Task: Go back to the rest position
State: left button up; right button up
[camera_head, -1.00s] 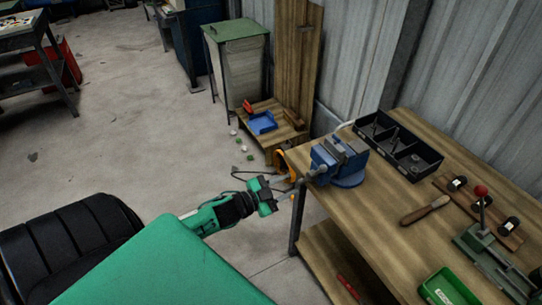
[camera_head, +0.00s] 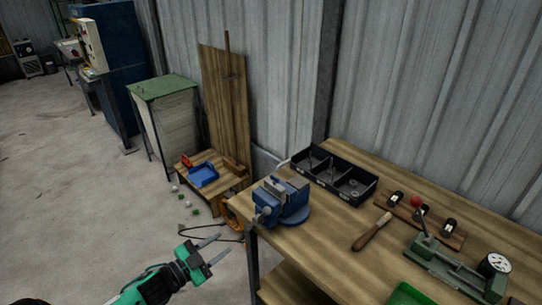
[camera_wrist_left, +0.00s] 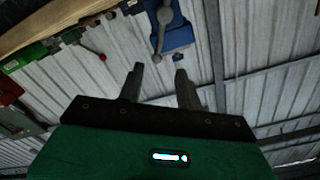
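My left gripper (camera_head: 214,250) is green and dark with two grey fingers. It is in the lower left of the head view, over the floor to the left of the workbench. In the left wrist view its two fingers (camera_wrist_left: 158,88) stand apart with nothing between them, so it is open and empty. The blue vise (camera_head: 282,202) sits on the workbench's near left corner, to the right of the gripper and apart from it. The vise also shows in the left wrist view (camera_wrist_left: 174,30), beyond the fingertips. My right gripper is in neither view.
The wooden workbench (camera_head: 330,254) holds a black divided tray (camera_head: 334,176), a wooden-handled tool (camera_head: 373,231) and a green lever press (camera_head: 450,266).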

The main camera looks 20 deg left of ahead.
pick_arm(q)
jog(key=s+a+f+n+g+y, duration=0.1)
jog(key=a+f+n+y, duration=0.15)
jog(key=f, duration=0.75)
jog(key=s+a+f+n+g+y, duration=0.2)
jog(key=a+f+y, duration=0.1)
jog(key=f, duration=0.7)
jog(key=s+f+n+g+y, duration=0.15)
jog(key=s+f, duration=0.25)
jog(key=f, duration=0.4)
jog(key=s+f+n+g, duration=0.1)
jog(key=s+f+g, duration=0.1)
jog(key=s+f, duration=0.5)
jog(key=s+d+f+g, duration=0.4)
jog(key=s+d+f, duration=0.3)
jog(key=s+f, duration=0.3)
jog(key=s+d+f+n+g, duration=0.1)
jog(key=s+d+f+g, duration=0.4)
jog(key=s+f, duration=0.6)
jog(key=s+d, duration=0.2)
jog(key=s, duration=0.2)
jog(key=shift+s+f, duration=0.2)
jog(key=shift+f, duration=0.05)
